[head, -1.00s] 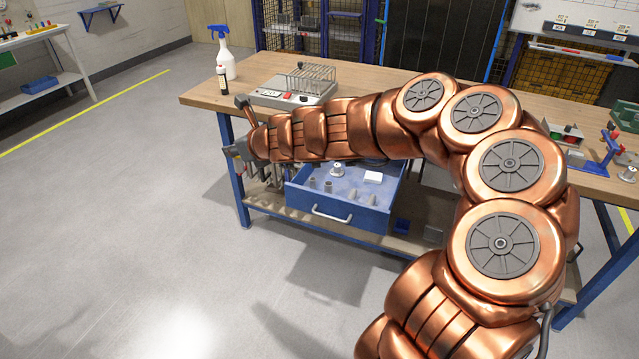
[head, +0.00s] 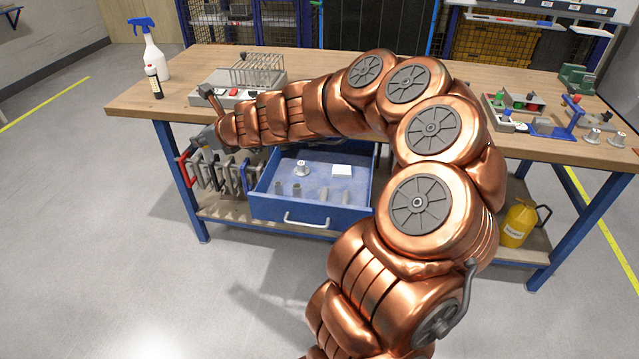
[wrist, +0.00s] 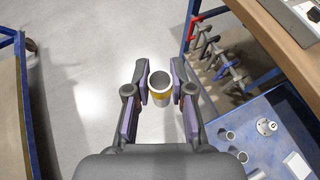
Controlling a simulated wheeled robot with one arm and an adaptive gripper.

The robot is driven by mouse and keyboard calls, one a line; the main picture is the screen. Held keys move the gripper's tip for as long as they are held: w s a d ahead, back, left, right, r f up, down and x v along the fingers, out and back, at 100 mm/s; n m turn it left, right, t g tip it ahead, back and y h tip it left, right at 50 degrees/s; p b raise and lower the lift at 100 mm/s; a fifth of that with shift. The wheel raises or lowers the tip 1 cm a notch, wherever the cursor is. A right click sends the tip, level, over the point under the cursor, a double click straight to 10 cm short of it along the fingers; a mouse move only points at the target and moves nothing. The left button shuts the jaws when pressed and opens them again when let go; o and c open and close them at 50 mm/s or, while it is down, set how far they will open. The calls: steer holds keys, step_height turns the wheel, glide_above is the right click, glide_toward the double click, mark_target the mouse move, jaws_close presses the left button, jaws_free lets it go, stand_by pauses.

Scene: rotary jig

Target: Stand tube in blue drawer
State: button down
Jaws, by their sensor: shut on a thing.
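In the wrist view, my gripper (wrist: 160,92) is shut on a tube (wrist: 161,101). The tube has a pale, open round end and a yellowish side, and it sits between the two finger pads. The blue drawer (head: 290,214) is pulled out under the workbench, and in the wrist view its wall (wrist: 218,116) lies to the right of the gripper. The held tube is over the floor, left of the drawer. Several small grey cylinders (head: 297,190) stand in the drawer.
A metal flanged part (head: 302,169) and a white block (head: 342,171) are also in the drawer. Clamps (head: 222,172) hang on the bench's left side.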

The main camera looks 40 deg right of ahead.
steer(key=s+d+f+m+h+b, duration=0.1)
steer(key=s+d+f+h+b, duration=0.1)
steer(key=s+d+f+b, duration=0.65)
steer(key=s+d+f+m+h+b, duration=0.15)
steer(key=s+d+f, duration=0.35)
steer(key=d, duration=0.8)
steer(key=s+d+f+m+h+b, duration=0.15)
steer(key=s+d+f+b, duration=0.25)
steer(key=s+d+f, duration=0.5)
steer(key=b, duration=0.4)
glide_above(320, 183)
steer(key=shift+f+y, duration=0.3)
steer(key=shift+f, duration=0.5)
steer(key=shift+f, duration=0.2)
steer(key=c, duration=1)
jaws_free()
steer(key=shift+r, duration=0.1)
